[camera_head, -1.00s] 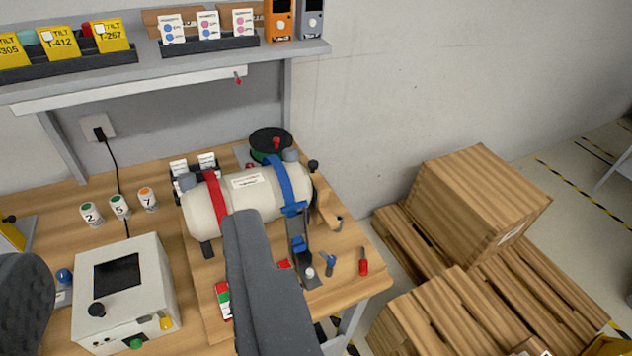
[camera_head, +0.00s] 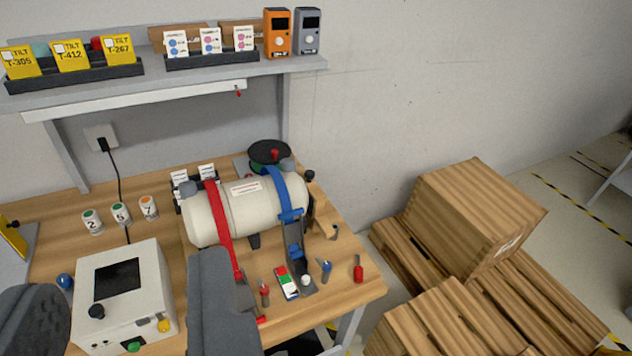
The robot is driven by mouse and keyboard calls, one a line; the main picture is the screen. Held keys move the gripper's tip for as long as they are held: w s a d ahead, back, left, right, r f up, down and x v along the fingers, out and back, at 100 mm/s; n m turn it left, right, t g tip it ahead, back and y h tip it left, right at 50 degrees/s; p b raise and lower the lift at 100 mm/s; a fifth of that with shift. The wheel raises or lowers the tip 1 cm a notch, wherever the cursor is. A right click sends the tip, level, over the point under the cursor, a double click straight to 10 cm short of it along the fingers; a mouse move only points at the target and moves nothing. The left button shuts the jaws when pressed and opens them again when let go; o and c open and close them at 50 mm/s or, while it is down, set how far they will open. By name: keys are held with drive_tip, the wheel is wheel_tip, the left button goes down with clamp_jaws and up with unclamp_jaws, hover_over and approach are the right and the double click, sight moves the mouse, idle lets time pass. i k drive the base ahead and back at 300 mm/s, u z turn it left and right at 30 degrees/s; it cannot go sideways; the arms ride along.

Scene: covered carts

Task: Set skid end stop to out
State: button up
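A cream cylinder (camera_head: 262,212) lies on its side on the wooden bench, held by a red strap (camera_head: 221,225) and a blue strap (camera_head: 279,190). A black knob (camera_head: 309,175) and a tan bracket (camera_head: 324,215) are at its right end. I cannot tell which part is the skid end stop or how it is set. My gripper (camera_head: 122,264) shows as two dark grey fingers, wide apart, with nothing held between them. Its right finger is in front of the bench below the cylinder and hides part of the bench; its left finger is at the left edge.
A white control box (camera_head: 150,285) stands between the fingers in the picture. Small tools, including a red-handled one (camera_head: 358,272), and a green-red-white device (camera_head: 287,282) lie at the bench front. A shelf (camera_head: 200,78) overhangs the back. Wooden crates (camera_head: 480,215) stand right.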

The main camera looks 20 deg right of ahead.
sight(317, 221)
drive_tip(key=u, duration=0.05)
drive_tip(key=k, duration=0.45)
drive_tip(key=z, duration=0.85)
drive_tip(key=i, duration=1.9)
drive_tip(key=u, duration=0.3)
